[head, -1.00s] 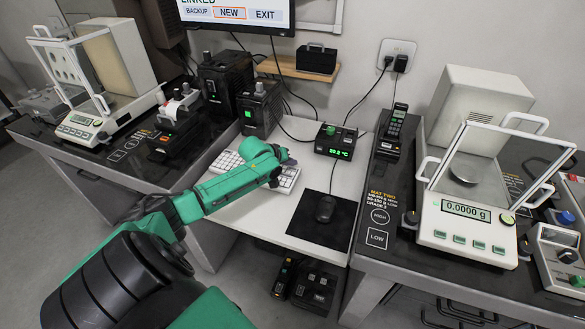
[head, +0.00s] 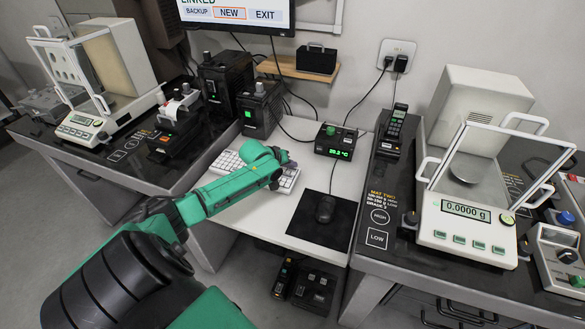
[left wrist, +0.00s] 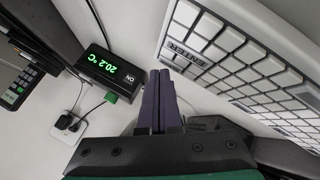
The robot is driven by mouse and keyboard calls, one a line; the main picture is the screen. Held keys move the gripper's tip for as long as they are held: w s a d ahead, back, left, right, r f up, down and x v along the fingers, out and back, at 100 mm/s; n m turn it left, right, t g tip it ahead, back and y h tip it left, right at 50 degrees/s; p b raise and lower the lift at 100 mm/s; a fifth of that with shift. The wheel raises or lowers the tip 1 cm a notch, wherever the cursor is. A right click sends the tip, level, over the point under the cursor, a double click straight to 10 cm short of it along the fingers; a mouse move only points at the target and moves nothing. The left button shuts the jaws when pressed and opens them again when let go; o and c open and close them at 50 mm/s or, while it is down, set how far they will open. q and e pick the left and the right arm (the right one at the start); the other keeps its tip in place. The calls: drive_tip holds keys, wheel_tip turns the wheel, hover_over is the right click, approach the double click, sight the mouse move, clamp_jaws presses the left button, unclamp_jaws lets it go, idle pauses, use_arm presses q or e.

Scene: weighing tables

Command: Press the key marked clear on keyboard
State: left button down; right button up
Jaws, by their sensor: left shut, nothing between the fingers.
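The key marked clear cannot be made out. My left gripper (left wrist: 163,78) is shut and empty, its dark fingers together beside the keyboard's edge. In the head view the left gripper (head: 287,157) is mostly hidden behind the wrist. The right gripper is not in view.
A temperature box (head: 335,142) stands just right of the keyboard, and a black mouse (head: 325,209) lies on a dark mat (head: 312,232). A balance (head: 470,212) stands on the right table and another (head: 80,125) on the left. A monitor (head: 237,12) hangs above.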

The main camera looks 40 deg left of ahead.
use_arm(q)
drive_tip(key=shift+f, duration=0.4)
idle(0.8)
drive_tip(key=shift+r, duration=0.1)
drive_tip(key=shift+r+p, duration=0.7)
drive_tip(key=shift+p, duration=0.25)
wheel_tip(320, 180, up, 5)
drive_tip(key=p, duration=0.5)
drive_tip(key=shift+r+p, duration=0.1)
drive_tip(key=shift+p, duration=0.3)
